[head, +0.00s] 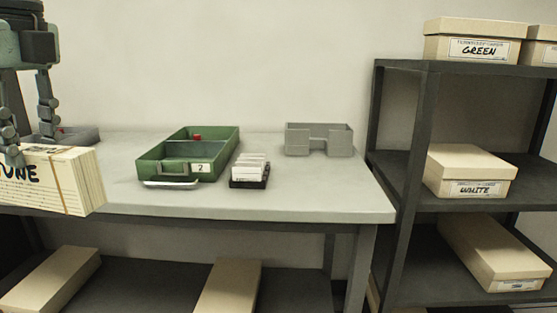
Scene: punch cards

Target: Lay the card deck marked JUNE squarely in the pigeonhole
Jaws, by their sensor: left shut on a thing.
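The card deck marked JUNE (62,182) is at the left edge of the head view, a thick cream block with a band around it and part of its lettering hidden. My left gripper (28,140) is shut on the deck from above and holds it in front of the table's front edge. A grey open-topped holder with a notched front (340,143) stands at the back right of the table; I cannot tell whether it is the pigeonhole. My right gripper does not show.
A green tray (150,170) marked 2 stands mid-table (310,199), beside a dark rack of white cards (249,172). A grey tray (84,136) sits behind the deck. A dark shelf unit (400,165) with labelled boxes stands right. The table's front right is clear.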

